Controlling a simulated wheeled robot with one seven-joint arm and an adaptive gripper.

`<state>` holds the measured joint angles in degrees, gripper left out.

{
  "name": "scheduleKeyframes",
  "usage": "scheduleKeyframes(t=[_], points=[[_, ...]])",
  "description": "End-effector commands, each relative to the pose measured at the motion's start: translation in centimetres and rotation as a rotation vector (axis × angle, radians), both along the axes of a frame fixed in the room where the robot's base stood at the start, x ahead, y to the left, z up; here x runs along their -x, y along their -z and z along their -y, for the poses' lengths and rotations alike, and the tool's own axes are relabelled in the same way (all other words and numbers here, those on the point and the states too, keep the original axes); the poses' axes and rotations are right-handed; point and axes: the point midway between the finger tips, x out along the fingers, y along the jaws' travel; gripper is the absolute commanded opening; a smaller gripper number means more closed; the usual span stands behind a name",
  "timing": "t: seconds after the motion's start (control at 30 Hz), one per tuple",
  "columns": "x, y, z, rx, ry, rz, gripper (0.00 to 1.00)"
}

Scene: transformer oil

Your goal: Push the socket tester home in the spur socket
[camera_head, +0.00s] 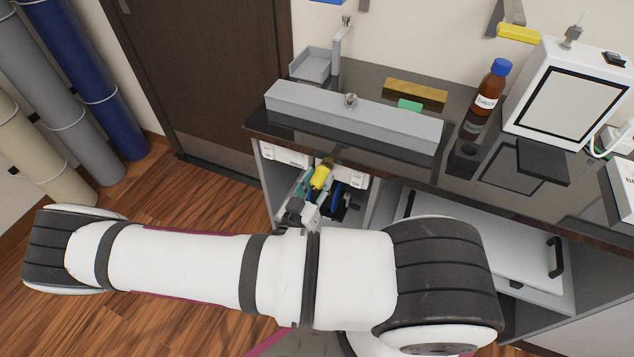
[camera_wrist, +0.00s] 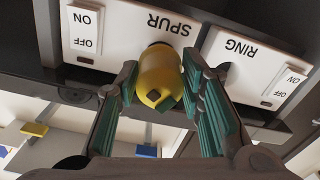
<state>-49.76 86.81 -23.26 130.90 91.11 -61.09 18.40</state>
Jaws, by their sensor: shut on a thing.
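The socket tester (camera_wrist: 160,75) is a rounded yellow body with a dark end. In the wrist view its far end is at the dark round opening of the white SPUR socket plate (camera_wrist: 112,28). My gripper (camera_wrist: 158,62), with green-padded fingers, is shut on the tester from both sides. Whether the tester is fully seated cannot be told; its far end is hidden. In the head view the yellow tester (camera_head: 321,177) shows under the worktop, with my gripper (camera_head: 311,194) around it. My arm hides part of the cabinet.
The white RING socket plate (camera_wrist: 250,65) is right beside the SPUR plate in the wrist view, with its own ON/OFF switch. The dark worktop (camera_head: 445,165) overhangs the sockets. On it are a grey metal box (camera_head: 350,117), a brown bottle (camera_head: 489,92) and a white instrument (camera_head: 560,95).

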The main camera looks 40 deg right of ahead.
Motion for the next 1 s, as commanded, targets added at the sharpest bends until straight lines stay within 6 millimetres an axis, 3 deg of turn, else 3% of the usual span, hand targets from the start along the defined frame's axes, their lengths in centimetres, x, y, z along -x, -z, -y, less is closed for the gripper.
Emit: scheduleKeyframes(t=[0.97,1.0], points=[[-1.1,0.0,1.9,0.001,0.0,0.0,0.06],[-1.1,0.0,1.9,0.001,0.0,0.0,0.44]])
